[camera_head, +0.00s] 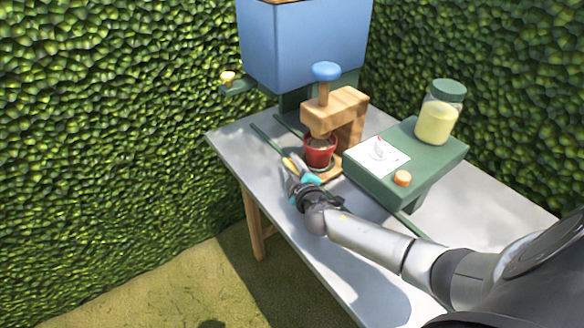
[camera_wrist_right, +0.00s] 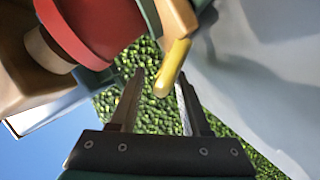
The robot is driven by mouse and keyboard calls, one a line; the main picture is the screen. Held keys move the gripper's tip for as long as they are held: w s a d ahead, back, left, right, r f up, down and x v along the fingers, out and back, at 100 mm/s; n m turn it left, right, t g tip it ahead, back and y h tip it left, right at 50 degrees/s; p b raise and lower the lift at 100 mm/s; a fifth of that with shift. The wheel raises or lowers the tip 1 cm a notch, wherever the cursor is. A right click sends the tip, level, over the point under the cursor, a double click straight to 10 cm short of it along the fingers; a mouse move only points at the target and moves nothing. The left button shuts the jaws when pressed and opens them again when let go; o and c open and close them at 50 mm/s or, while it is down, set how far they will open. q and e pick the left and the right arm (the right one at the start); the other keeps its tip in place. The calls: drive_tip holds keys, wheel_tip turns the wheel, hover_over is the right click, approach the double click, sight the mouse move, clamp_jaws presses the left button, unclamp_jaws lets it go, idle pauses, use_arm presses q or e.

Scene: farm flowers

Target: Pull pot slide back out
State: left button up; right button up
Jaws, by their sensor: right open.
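The red pot (camera_head: 319,151) sits on the wooden pot slide (camera_head: 328,172), beneath the wooden press frame (camera_head: 338,106). A yellow handle (camera_head: 289,165) sticks out from the slide toward the left; it also shows in the right wrist view (camera_wrist_right: 174,68), its rounded end near the fingertips. My right gripper (camera_head: 298,169) is at the handle. In the right wrist view the gripper (camera_wrist_right: 160,76) is open, with the handle's end between or just beyond its fingertips; contact cannot be told. The pot's red side (camera_wrist_right: 90,28) fills the upper left there. My left gripper is not in view.
Green rails (camera_head: 268,142) run along the grey table (camera_head: 232,142). A blue-topped plunger (camera_head: 326,72) stands over the pot. A green stand (camera_head: 438,158) at right holds a jar (camera_head: 437,115), a white card and an orange knob. A blue bin (camera_head: 300,45) rises behind.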

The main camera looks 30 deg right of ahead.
clamp_jaws()
idle(1.4)
